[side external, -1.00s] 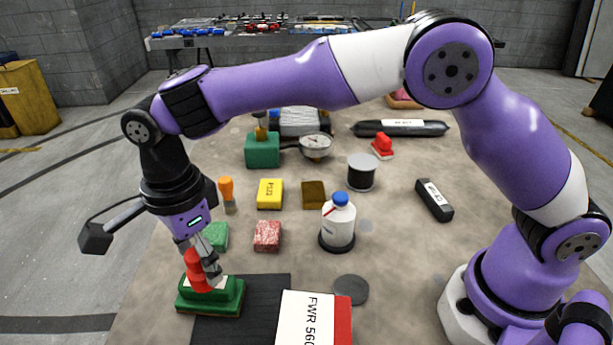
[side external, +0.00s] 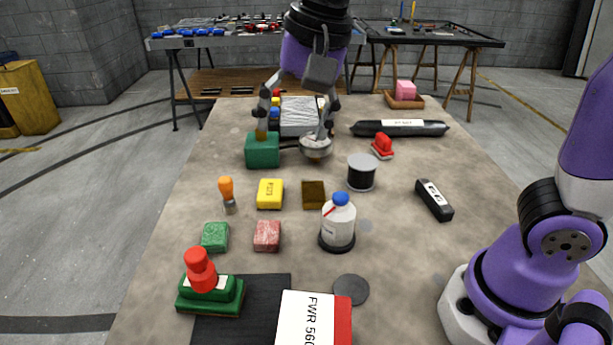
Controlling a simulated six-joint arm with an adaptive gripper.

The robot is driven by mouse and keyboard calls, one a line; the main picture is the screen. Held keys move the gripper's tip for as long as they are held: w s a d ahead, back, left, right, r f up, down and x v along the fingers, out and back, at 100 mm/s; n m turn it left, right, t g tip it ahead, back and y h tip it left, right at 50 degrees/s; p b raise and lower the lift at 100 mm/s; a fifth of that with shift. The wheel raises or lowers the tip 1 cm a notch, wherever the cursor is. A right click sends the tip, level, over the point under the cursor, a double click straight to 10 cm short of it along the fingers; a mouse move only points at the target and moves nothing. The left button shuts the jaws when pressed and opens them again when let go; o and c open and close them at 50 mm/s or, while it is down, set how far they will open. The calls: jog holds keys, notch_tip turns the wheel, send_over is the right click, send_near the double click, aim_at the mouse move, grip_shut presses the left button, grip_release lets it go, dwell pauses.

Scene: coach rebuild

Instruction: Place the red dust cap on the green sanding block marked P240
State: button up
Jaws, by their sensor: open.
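The red dust cap (side external: 200,268) stands on top of the green sanding block (side external: 211,295) at the front left of the table, touching it and leaning slightly. The block's marking is not readable here. My gripper (side external: 298,108) is at the far end of the table, well away from the cap, with its fingers spread wide and nothing between them that I can see held. It hangs above or in front of the grey and white item (side external: 298,122) at the back; the exact height is hard to tell.
A white bottle (side external: 339,222) with a blue cap stands mid-table. Small blocks, yellow (side external: 270,194), brown (side external: 314,195), green (side external: 215,237) and pink (side external: 267,236), lie around it. A labelled box (side external: 315,318) lies in front.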

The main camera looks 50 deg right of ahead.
jog(key=s+d+f+n+t+h, duration=0.1)
jog(key=s+d+f+n+t, duration=0.1)
jog(key=s+d+f+n, duration=0.3)
jog(key=s+d+n, duration=0.3)
jog(key=s+d, duration=0.1)
jog(key=shift+s+d+f+n+t, duration=0.15)
jog(key=shift+f+n+t, duration=0.25)
